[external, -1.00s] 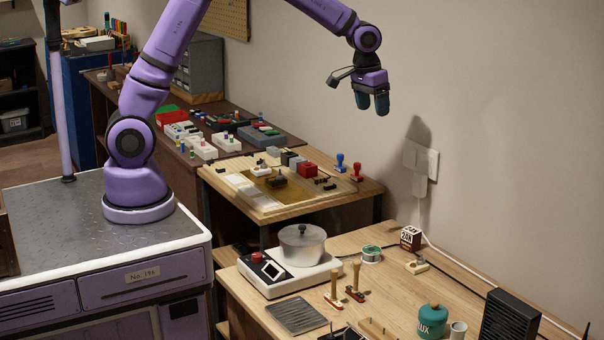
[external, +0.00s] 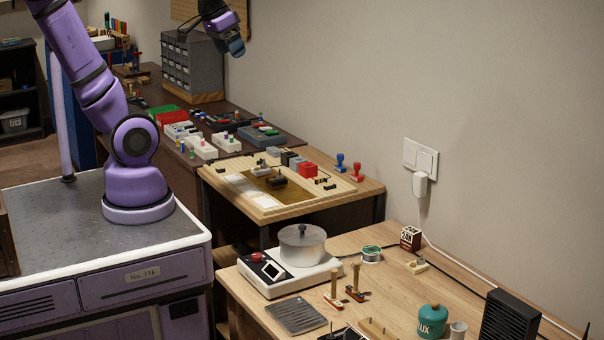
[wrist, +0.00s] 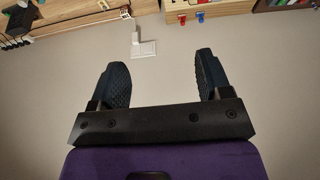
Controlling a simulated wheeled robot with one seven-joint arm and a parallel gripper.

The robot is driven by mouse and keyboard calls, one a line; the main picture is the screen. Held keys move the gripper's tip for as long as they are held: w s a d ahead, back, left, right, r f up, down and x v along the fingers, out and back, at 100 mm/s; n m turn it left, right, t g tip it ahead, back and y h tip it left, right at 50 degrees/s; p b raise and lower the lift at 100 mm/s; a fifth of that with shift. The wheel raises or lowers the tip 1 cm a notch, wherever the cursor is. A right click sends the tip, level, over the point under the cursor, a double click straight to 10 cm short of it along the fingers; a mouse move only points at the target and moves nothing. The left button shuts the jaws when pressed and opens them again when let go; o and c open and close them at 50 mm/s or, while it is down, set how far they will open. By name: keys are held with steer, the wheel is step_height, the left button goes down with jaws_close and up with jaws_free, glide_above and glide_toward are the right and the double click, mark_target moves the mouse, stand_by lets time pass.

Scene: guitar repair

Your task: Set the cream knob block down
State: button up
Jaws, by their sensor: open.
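My gripper (external: 232,49) is high near the back wall, in front of the grey drawer cabinet. In the wrist view its two dark fingers stand wide apart with nothing between them (wrist: 161,62). Cream blocks with small coloured knobs, one (external: 203,148) and another (external: 227,142), sit on the dark bench, well below my gripper. A small cream block (external: 417,266) with a dark top piece lies on the right wooden bench. I cannot tell which of these is the cream knob block.
The right bench holds a pot (external: 302,246) on a white hotplate and a green flux jar (external: 432,321). The drawer cabinet (external: 193,66) stands at the back.

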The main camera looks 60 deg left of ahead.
steer(key=s+a+f, duration=0.1)
steer(key=s, duration=0.5)
steer(key=shift+s+a+f+t, duration=0.25)
steer(key=shift+s+f+t, duration=0.05)
steer(key=shift+s+f, duration=0.1)
